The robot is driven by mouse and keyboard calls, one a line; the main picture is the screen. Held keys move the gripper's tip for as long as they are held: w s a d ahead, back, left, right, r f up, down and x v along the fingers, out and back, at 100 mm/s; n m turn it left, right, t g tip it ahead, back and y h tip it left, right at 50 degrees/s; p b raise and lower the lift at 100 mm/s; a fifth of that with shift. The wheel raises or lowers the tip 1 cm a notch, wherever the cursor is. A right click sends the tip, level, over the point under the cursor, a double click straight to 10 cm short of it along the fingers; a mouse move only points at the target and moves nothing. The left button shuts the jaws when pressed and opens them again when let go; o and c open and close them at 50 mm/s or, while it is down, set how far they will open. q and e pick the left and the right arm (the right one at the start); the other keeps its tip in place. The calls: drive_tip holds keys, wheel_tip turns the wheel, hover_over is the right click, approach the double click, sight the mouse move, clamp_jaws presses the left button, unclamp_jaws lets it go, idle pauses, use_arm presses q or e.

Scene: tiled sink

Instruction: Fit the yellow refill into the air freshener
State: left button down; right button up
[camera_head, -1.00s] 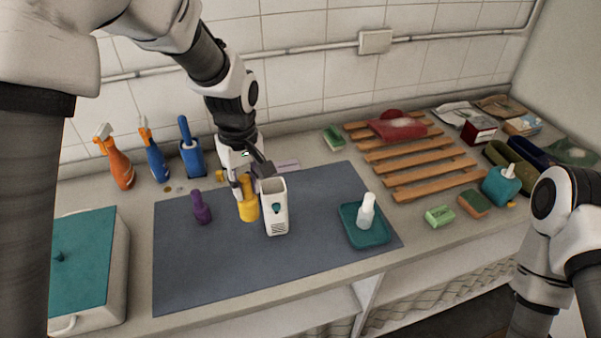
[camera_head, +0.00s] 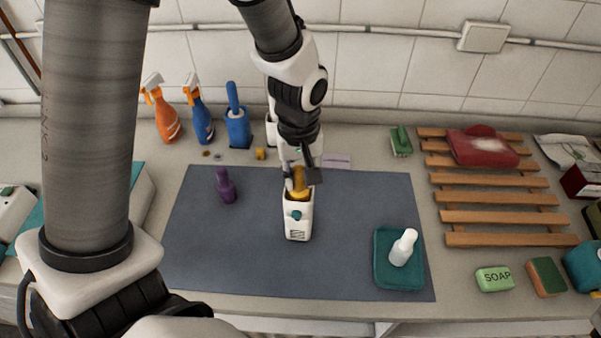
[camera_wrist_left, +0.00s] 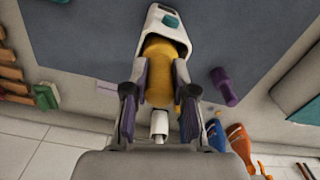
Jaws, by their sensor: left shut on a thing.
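The white air freshener (camera_head: 298,220) with a teal button stands upright on the grey-blue mat, its top opening facing up. My left gripper (camera_head: 300,181) is directly above it, shut on the yellow refill (camera_head: 299,192). The refill's lower end is at or inside the opening; how deep it sits is hidden. In the left wrist view the refill (camera_wrist_left: 159,72) lies between the two fingers of the gripper (camera_wrist_left: 160,82), and its far end meets the mouth of the freshener (camera_wrist_left: 166,24). My right gripper is out of view.
A teal tray (camera_head: 388,278) with a white bottle (camera_head: 403,248) is at front right. Spray bottles (camera_head: 200,115) stand behind left; a wooden rack (camera_head: 495,217) lies right. Mat space beside the freshener is clear.

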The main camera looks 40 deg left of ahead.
use_arm(q)
drive_tip(key=shift+w+f, duration=0.15)
drive_tip(key=shift+w, duration=0.05)
drive_tip(key=c, duration=1)
unclamp_jaws()
drive_tip(key=shift+s, duration=0.3)
drive_tip(key=shift+o, duration=0.3)
drive_tip(key=shift+s+r, duration=0.15)
drive_tip(key=shift+r, duration=0.05)
drive_tip(key=shift+w, duration=0.2)
drive_tip(key=shift+w+r, duration=0.1)
drive_tip(key=shift+r, duration=0.15)
wheel_tip(320, 180, up, 12)
drive_tip(key=shift+f+b, duration=0.25)
drive_tip(key=shift+b, duration=0.05)
drive_tip(key=shift+s+f, duration=0.1)
drive_tip(key=shift+s, duration=0.1)
